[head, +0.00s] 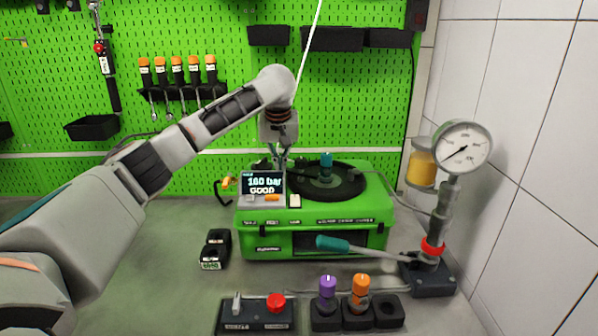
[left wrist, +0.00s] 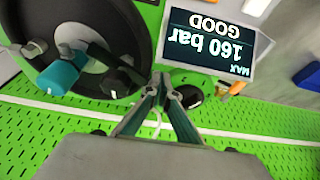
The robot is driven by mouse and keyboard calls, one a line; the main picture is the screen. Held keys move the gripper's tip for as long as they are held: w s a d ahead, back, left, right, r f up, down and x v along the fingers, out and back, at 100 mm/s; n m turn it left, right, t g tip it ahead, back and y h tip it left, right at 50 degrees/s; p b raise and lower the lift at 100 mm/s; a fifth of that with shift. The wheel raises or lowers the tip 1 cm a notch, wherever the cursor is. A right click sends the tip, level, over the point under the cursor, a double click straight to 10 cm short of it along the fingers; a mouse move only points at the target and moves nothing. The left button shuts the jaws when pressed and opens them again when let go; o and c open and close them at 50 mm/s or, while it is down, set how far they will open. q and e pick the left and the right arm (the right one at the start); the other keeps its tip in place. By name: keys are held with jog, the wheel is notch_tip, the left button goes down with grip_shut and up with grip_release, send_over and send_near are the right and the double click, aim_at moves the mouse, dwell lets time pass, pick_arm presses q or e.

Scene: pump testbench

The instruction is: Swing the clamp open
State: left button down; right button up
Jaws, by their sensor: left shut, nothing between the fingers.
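The green test bench (head: 315,236) stands on the table with a round black plate (head: 345,190) on top. A teal knob (head: 326,160) rises from the plate. In the left wrist view the teal knob (left wrist: 60,76) and a dark bar with a black knob (left wrist: 122,82) lie over the plate; this looks like the clamp, but I cannot tell its exact state. My left gripper (head: 281,160) points down above the bench's left part, behind the display. In the left wrist view its fingertips (left wrist: 165,84) are together and empty, beside the black knob. My right gripper is out of view.
The display (head: 263,184) reads 160 bar GOOD. A hand pump with a teal-handled lever (head: 333,243) and a gauge (head: 462,148) stands at right. A switch box (head: 256,315) and purple and orange knobs (head: 327,287) stand in front. The table's left is mostly clear.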

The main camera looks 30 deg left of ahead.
pick_arm(q)
jog(key=shift+w+a, duration=0.2)
jog(key=shift+w, duration=0.35)
jog(key=shift+w+a, duration=0.2)
jog(key=shift+w, duration=0.3)
jog(key=shift+w+d, duration=0.1)
jog(key=shift+w, duration=1.05)
jog(key=shift+w, duration=0.1)
jog(key=shift+w+d, duration=0.15)
jog(key=shift+w, duration=0.1)
jog(key=shift+s+r, duration=0.1)
jog(key=shift+r, duration=0.05)
